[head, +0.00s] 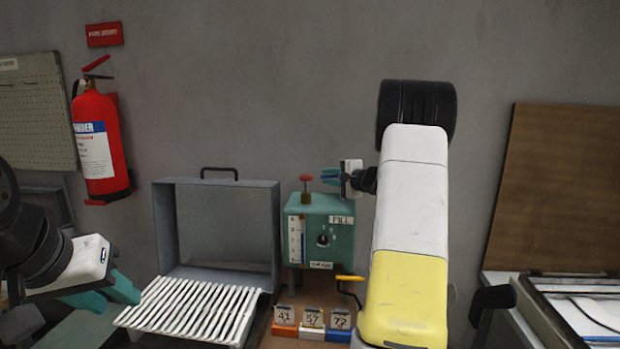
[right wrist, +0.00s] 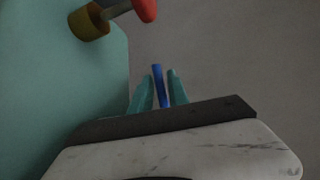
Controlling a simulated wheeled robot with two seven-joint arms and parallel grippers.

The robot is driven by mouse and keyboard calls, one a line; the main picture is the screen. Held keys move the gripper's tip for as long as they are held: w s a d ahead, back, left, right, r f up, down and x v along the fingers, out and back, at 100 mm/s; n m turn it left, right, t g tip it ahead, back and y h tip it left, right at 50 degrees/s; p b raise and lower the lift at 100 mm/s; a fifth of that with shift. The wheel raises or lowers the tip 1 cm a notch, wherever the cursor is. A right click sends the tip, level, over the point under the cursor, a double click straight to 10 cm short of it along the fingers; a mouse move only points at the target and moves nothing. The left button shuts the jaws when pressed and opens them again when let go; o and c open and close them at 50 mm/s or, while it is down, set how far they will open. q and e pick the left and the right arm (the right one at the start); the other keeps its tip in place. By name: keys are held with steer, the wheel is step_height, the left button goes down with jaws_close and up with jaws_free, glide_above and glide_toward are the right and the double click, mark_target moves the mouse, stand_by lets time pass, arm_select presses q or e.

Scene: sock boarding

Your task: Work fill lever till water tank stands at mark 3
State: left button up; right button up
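The teal tank unit (head: 319,230) stands against the back wall, with a FILL label and a white gauge strip (head: 295,240) on its front. The gauge's marks and level are too small to read. My right gripper (head: 330,175) is raised at the unit's upper right. In the right wrist view its two teal fingers stand on either side of a thin blue bar (right wrist: 159,86), likely the fill lever, with narrow gaps showing. The bar's lower end is hidden by the gripper. My left gripper (head: 122,302) is open and empty at the lower left, near the white rack.
A grey open box (head: 216,274) with a white slatted rack (head: 190,311) stands left of the unit. A red-topped knob (head: 306,180) rises from the unit; a yellow-handled lever (head: 349,278) is below right. Numbered tags (head: 312,318) sit in front. A fire extinguisher (head: 98,145) hangs at left.

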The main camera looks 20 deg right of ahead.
jaws_close()
stand_by(1.4)
